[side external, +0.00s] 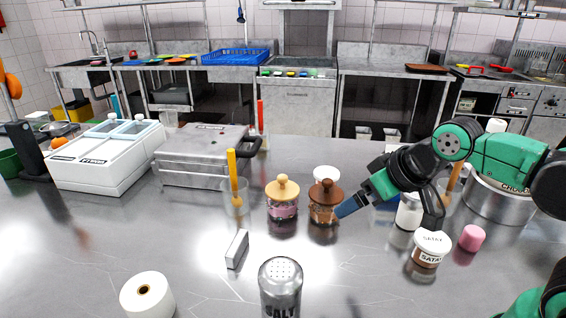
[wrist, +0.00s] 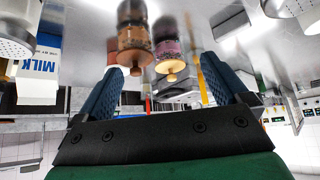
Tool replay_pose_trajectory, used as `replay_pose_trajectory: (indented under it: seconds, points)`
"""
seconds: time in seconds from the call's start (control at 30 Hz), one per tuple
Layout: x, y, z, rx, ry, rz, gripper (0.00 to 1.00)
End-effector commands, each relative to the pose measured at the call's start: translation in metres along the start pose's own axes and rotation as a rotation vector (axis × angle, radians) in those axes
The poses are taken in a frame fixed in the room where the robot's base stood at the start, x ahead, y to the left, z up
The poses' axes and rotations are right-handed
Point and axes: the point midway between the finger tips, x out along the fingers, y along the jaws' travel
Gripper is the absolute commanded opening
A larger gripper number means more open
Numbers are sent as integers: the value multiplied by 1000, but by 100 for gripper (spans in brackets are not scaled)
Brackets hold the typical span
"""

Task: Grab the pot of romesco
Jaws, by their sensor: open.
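Two small glass pots with knobbed lids stand side by side on the steel counter. One pot (side external: 323,212) has a dark brown lid and orange-brown contents; it also shows in the wrist view (wrist: 135,38). The other pot (side external: 283,207) has a pale wooden lid and pinkish-purple contents; it also shows in the wrist view (wrist: 167,45). I read no romesco label on either. My gripper (side external: 345,207) is open, its blue fingertips low beside the brown-lidded pot on its right. In the wrist view both pots appear beyond and between the fingers (wrist: 161,66).
A jar marked SATAY (side external: 429,251), a pink cup (side external: 471,238) and a white-labelled shaker (side external: 408,212) stand to the right. A glass with a yellow-handled tool (side external: 234,190) stands left.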

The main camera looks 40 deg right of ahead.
Motion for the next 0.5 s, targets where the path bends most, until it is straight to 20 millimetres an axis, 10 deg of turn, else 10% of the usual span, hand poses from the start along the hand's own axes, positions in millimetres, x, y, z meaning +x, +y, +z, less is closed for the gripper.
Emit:
replay_pose_trajectory:
  seconds: [0.5]
  points:
    - [62,62,-90,-66,232,-215,94]
